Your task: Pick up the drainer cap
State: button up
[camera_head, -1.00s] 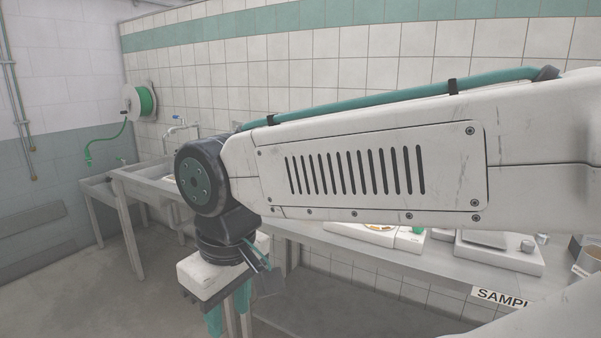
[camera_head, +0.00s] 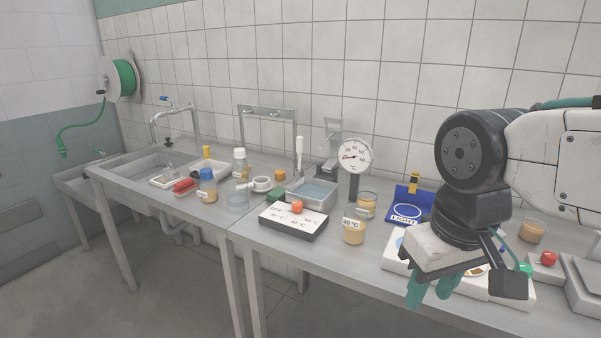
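I cannot tell for sure which item is the drainer cap. Small cap-like items on the steel bench include a white ring-shaped piece (camera_head: 262,184), an orange piece (camera_head: 280,175) behind it, and a red round piece (camera_head: 548,259) at the far right. My gripper (camera_head: 431,293) points down over the front right of the bench, above a white device (camera_head: 396,262). Its two teal fingers are apart with nothing visible between them. My gripper's housing and arm hide part of the bench behind them. The gripper is well to the right of the white ring.
A steel water bath (camera_head: 312,192), dial thermometer (camera_head: 355,157), labelled white block (camera_head: 292,224), amber jar (camera_head: 354,232) and blue stand (camera_head: 408,212) crowd the middle bench. Bottles (camera_head: 208,186) and a beaker (camera_head: 238,196) stand left. A sink (camera_head: 135,168) and green hose reel (camera_head: 123,78) lie further left.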

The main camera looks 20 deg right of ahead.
aim_at(280, 175)
jog(key=u, duration=0.55)
jog(key=k, duration=1.25)
jog(key=u, duration=1)
jog(key=i, duration=3.55)
jog(key=z, duration=0.55)
jog(key=i, duration=0.95)
jog(key=z, duration=1.8)
jog(key=i, duration=0.9)
jog(key=z, duration=0.5)
